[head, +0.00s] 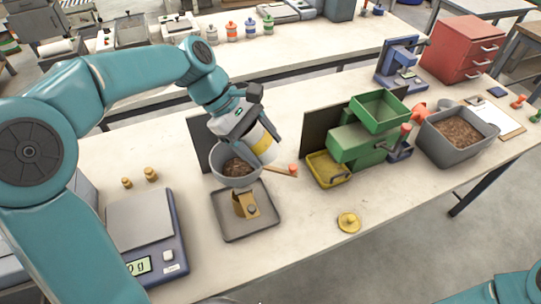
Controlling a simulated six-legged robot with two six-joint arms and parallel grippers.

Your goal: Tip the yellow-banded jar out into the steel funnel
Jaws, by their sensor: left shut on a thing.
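My left gripper (250,122) is shut on the white jar with a yellow band (262,146). The jar is tilted, with its lower end over the right side of the steel funnel (230,181). Brown pellets (238,167) show inside the funnel. The jar's mouth is hard to make out, and I cannot tell whether pellets are leaving it. Only a teal part of my right arm shows at the bottom right; its gripper is out of view.
Under the funnel, a grey tray (268,222) holds a small brown item. A scale (140,222) stands left, with brass weights nearby. A brass lid (348,222) lies to the right. A green machine (365,140) and a grey bin of pellets (455,155) stand further right.

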